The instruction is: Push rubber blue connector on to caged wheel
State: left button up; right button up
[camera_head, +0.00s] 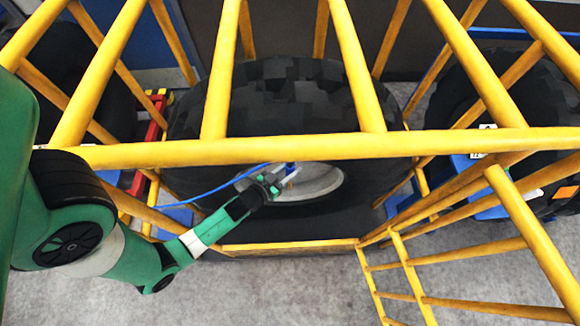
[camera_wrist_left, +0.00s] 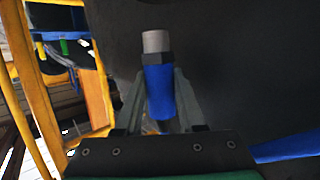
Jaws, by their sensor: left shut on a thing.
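The blue connector (camera_wrist_left: 159,92) has a dark collar and a grey metal tip. My left gripper (camera_wrist_left: 160,80) is shut on it, one finger on each side, and the tip points away from the gripper. In the head view my left gripper (camera_head: 281,180) reaches in from the left, with a bit of the blue connector (camera_head: 291,166) showing at its fingers. The caged wheel (camera_head: 280,90) is a large black tyre with a pale grey hub (camera_head: 318,182) behind yellow bars. The gripper is in front of the hub's left part. I cannot tell whether the tip touches the wheel.
Yellow cage bars (camera_head: 300,149) cross in front of the wheel and above my left arm. A blue hose (camera_head: 215,190) trails left from the gripper. Another tyre (camera_head: 470,105) stands at the right. Grey floor (camera_head: 300,285) is open in front.

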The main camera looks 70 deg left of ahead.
pick_arm(q)
jog(key=shift+f+b, duration=1.65)
jog(key=shift+f, duration=0.45)
pick_arm(e)
jog(key=shift+f, duration=2.15)
jog(key=shift+r, duration=0.2)
pick_arm(q)
jog(key=shift+p, duration=0.6)
pick_arm(e)
jog(key=shift+r, duration=0.4)
pick_arm(q)
jog(key=shift+r, duration=0.1)
pick_arm(e)
jog(key=shift+r, duration=0.15)
pick_arm(q)
jog(key=shift+p, duration=0.5)
pick_arm(e)
jog(key=shift+r, duration=0.3)
pick_arm(q)
jog(key=shift+f+b, duration=1.75)
jog(key=shift+f, duration=0.15)
pick_arm(e)
jog(key=shift+f, duration=1.75)
pick_arm(q)
jog(key=o, duration=1.1)
jog(key=shift+o, duration=0.2)
pick_arm(e)
jog(key=shift+r, duration=0.1)
